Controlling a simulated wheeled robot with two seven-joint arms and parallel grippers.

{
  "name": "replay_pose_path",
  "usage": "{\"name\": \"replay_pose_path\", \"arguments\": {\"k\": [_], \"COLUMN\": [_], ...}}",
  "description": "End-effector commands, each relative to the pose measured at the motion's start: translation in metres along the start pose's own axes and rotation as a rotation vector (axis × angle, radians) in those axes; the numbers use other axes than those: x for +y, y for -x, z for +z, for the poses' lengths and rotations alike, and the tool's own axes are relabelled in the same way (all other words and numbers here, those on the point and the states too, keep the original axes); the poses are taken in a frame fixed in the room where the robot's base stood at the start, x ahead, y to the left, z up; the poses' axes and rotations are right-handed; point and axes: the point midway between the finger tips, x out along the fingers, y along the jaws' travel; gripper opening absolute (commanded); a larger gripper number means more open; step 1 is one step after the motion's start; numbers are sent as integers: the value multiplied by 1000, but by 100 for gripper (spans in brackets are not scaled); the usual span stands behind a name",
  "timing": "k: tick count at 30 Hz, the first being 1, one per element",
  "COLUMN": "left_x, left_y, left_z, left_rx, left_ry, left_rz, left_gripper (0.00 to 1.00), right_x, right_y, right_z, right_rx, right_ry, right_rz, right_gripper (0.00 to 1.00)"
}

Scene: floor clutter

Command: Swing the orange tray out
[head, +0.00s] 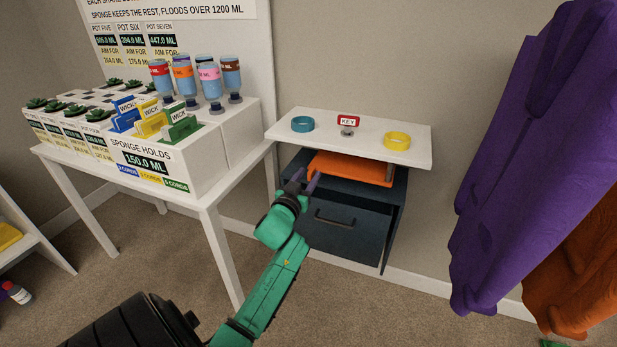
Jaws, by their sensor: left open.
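The orange tray (352,167) lies under the white top of the small cabinet, in the gap above the dark drawer box. Its front edge shows; its back part is hidden under the top. My left gripper (302,180) is open and empty, just in front of the left front corner of the tray. I cannot tell whether a finger touches the tray. My green left arm (273,285) reaches up from the bottom of the view. My right gripper is not in view.
A drawer (345,232) is below. A white table (213,193) stands left; purple cloth (520,170) hangs right.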

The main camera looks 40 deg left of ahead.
Motion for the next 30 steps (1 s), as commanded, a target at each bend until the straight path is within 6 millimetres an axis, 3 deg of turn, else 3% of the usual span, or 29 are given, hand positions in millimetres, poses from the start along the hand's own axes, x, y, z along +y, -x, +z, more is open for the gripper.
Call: {"name": "replay_pose_path", "arguments": {"k": [9,10,13,14,30], "left_x": [0,0,0,0,1], "left_y": [-9,-9,-9,-9,-9], "left_z": [0,0,0,0,0], "left_rx": [0,0,0,0,-1], "left_ry": [0,0,0,0,0], "left_rz": [0,0,0,0,1], "left_gripper": [48,44,5,0,0], "right_x": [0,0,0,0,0], "right_y": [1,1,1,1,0], "right_z": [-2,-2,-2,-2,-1], "right_rx": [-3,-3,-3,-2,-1], "right_ry": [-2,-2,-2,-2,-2], "right_rz": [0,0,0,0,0], "right_gripper": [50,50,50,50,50]}}
